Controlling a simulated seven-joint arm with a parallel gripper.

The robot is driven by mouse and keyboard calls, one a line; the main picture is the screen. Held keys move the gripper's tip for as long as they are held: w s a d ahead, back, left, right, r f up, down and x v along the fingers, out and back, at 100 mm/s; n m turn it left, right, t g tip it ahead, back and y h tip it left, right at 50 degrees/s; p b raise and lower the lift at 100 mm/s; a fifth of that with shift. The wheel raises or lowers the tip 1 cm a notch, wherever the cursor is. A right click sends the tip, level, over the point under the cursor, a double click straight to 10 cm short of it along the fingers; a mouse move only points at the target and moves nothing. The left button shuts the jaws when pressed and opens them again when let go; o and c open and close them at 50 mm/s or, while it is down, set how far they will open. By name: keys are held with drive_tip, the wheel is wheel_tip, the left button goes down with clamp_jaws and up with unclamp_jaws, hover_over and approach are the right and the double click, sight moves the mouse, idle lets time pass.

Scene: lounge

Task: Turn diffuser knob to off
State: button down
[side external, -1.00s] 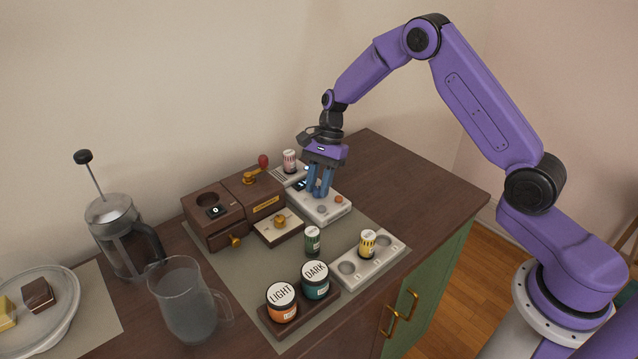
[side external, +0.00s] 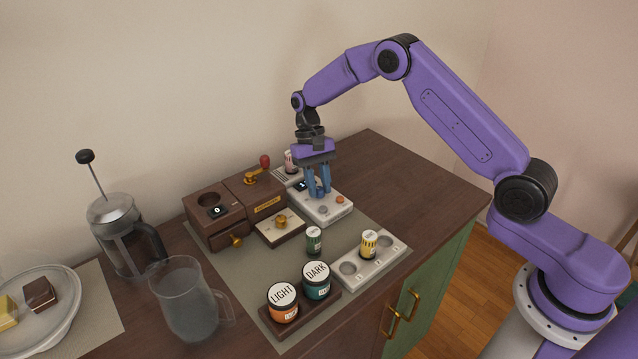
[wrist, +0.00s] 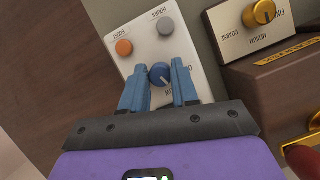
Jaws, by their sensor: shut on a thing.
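The diffuser is a white box (side external: 322,213) with a small dark display, a grey button and an orange button; it also shows in the wrist view (wrist: 150,45). Its knob (wrist: 160,72) is round and blue with a white pointer line that points to the lower right in the wrist view. My gripper (wrist: 160,88) has its blue fingers on either side of the knob, shut on it. In the side view my gripper (side external: 319,192) points down onto the box and hides the knob. Any markings around the knob are not readable.
A brown grinder (side external: 215,215) with a red-tipped crank, and a small box with a gold knob (side external: 281,221), stand left of the diffuser. A pink-labelled vial (side external: 291,160) stands behind. Vials and two jars (side external: 283,303) stand in front. The counter to the right (side external: 420,185) is clear.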

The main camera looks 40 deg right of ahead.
drive_tip(key=n+h, duration=0.2)
drive_tip(key=n, duration=0.3)
drive_tip(key=shift+n, duration=0.3)
drive_tip(key=shift+a+n+t+h, duration=0.15)
drive_tip(key=shift+n+h, duration=0.25)
drive_tip(key=shift+n, duration=0.7)
drive_tip(key=shift+n+t+h, duration=0.25)
drive_tip(key=shift+n+h, duration=0.15)
drive_tip(key=shift+n, duration=0.7)
drive_tip(key=c, duration=0.8)
unclamp_jaws()
drive_tip(key=shift+c, duration=0.2)
drive_tip(key=v, duration=1.7)
drive_tip(key=shift+a, duration=0.15)
